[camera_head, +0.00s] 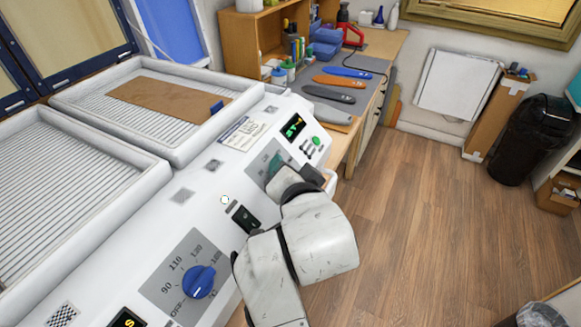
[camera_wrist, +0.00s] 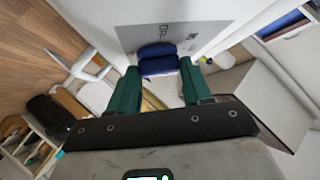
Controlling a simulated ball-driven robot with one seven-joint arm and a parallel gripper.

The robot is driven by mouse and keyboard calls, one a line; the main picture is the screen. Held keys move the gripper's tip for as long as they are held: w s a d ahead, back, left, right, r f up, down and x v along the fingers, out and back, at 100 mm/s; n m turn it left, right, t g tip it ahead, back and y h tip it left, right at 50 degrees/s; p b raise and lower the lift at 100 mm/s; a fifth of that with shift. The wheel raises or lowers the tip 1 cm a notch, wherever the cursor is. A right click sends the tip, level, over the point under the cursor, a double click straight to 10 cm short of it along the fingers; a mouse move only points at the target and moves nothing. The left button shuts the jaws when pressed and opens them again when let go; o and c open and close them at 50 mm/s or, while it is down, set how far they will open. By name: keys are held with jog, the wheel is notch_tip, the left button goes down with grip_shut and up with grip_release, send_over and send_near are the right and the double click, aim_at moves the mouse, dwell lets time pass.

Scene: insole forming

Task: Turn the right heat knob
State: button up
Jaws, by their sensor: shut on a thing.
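The right heat knob is dark blue and shows at the top middle of the wrist view (camera_wrist: 157,52), on a grey dial plate (camera_wrist: 160,35). The green fingers of my gripper (camera_wrist: 160,68) are on its two sides, shut on it. In the head view my gripper (camera_head: 276,166) is at the right dial plate (camera_head: 258,163) on the white machine's sloped front, and my wrist hides most of the knob. The knob's pointer and setting cannot be read.
The left heat knob (camera_head: 199,281) is blue, on its own numbered dial. A black switch (camera_head: 245,218) and a lit green display (camera_head: 293,126) flank the right dial. A brown sheet (camera_head: 165,98) lies on the far tray. Wooden floor (camera_head: 420,220) is open to the right.

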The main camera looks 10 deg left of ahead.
jog(key=shift+a+r+m+g+h, duration=0.15)
jog(key=shift+m+g+h, duration=0.25)
jog(key=shift+m+h, duration=0.65)
jog(key=shift+m, duration=0.25)
jog(key=o, duration=1.1)
jog(key=shift+c, duration=0.2)
jog(key=b+v, duration=0.1)
jog(key=v, duration=0.9)
jog(key=shift+s+r+b, duration=0.2)
jog(key=shift+s+b, duration=0.05)
jog(key=shift+b, duration=0.1)
